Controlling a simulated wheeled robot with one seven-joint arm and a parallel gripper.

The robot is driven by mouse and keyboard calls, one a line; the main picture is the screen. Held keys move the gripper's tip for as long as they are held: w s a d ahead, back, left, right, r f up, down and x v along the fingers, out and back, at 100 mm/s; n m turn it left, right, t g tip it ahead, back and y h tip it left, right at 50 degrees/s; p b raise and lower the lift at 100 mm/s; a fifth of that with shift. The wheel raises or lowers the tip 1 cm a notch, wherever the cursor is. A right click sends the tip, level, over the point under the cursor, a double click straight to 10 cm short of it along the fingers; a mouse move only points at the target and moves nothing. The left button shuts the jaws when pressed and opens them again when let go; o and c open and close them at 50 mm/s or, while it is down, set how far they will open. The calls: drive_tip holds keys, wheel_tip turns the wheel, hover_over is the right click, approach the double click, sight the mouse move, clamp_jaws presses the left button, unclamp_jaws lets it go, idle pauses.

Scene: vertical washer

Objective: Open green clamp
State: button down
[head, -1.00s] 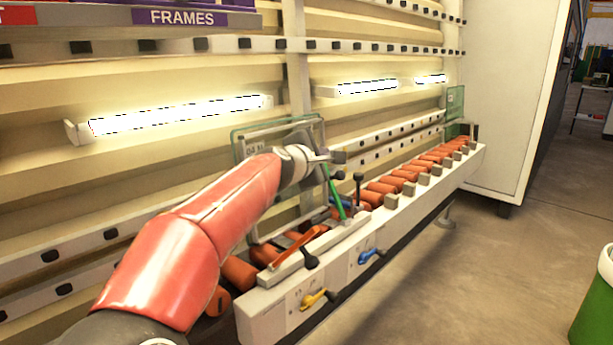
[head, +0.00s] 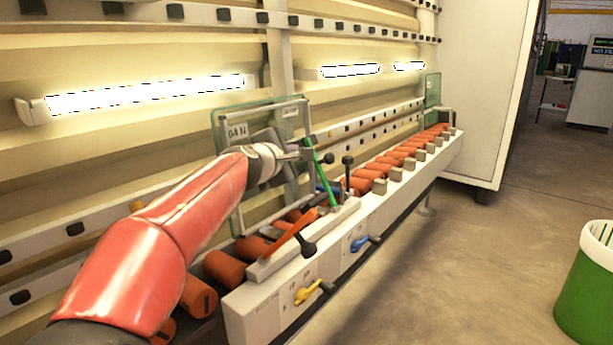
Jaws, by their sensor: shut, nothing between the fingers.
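The green clamp lever (head: 324,178) stands raised and leaning on the white rail beside the rollers. Its upper end is near my gripper (head: 306,154). My gripper is at the end of my red arm, small in view and partly hidden by the wrist, with its tip close to or against the lever's top; I cannot tell if they touch. The gripper is shut with nothing held. An orange clamp lever (head: 292,233) lies low along the rail to the left.
A framed glass panel (head: 233,112) stands behind my wrist. A black-knobbed lever (head: 347,172) stands right of the green one. Yellow (head: 308,291) and blue (head: 360,243) handles are on the rail's front. A green-and-white bin (head: 588,285) stands right on the clear floor.

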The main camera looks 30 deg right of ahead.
wheel_tip(320, 180, down, 5)
drive_tip(key=b, duration=0.4)
drive_tip(key=shift+x, duration=5)
drive_tip(key=shift+r, duration=0.1)
